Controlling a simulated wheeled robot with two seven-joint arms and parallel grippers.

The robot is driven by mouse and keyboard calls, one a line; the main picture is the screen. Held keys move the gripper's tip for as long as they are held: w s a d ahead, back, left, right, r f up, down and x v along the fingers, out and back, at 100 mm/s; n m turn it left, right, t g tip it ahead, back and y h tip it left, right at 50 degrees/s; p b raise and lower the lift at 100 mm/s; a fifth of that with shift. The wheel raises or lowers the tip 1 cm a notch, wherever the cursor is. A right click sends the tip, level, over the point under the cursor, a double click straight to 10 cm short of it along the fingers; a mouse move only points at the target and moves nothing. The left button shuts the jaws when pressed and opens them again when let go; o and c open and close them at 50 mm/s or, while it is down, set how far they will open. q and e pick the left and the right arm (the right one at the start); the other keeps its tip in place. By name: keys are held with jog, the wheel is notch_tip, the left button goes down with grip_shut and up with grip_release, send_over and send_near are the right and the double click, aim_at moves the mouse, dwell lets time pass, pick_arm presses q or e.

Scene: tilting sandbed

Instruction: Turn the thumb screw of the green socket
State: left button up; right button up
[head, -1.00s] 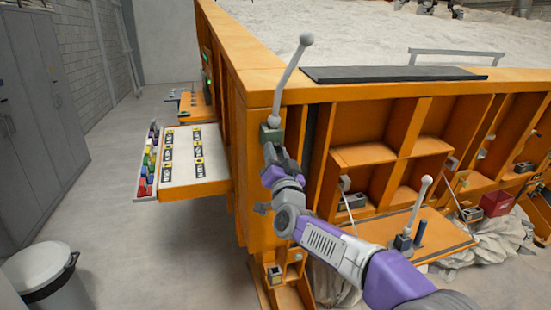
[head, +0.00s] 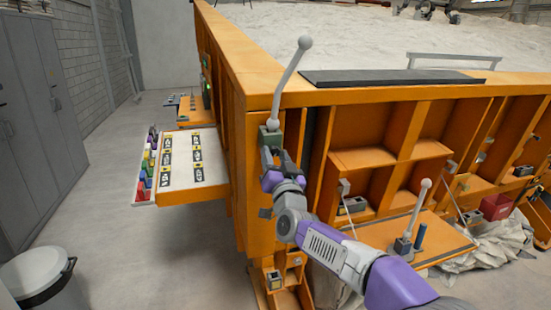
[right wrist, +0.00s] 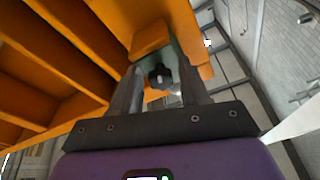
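The green socket (head: 271,136) is a grey-green block on the front corner post of the orange sandbed, with a pale ball-topped lever (head: 291,82) standing tilted in it. In the right wrist view its dark thumb screw (right wrist: 160,76) faces me, with the socket's greenish face (right wrist: 166,58) behind it. My right gripper (head: 276,157) is just below and in front of the socket. In the right wrist view its fingers (right wrist: 158,82) are spread, one on each side of the screw; I see no clear contact. My left gripper is not in view.
The orange bed wall (head: 245,150) stands close to the left of my right gripper. A white labelled panel (head: 181,184) juts out at left. Another lever (head: 418,208) stands on a lower orange shelf at right. A bin (head: 38,275) is at lower left.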

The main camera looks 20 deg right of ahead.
jog(key=shift+o, duration=0.3)
jog(key=v, duration=0.7)
jog(key=shift+s+b, duration=0.25)
jog(key=shift+b, duration=0.2)
jog(key=shift+f, duration=0.1)
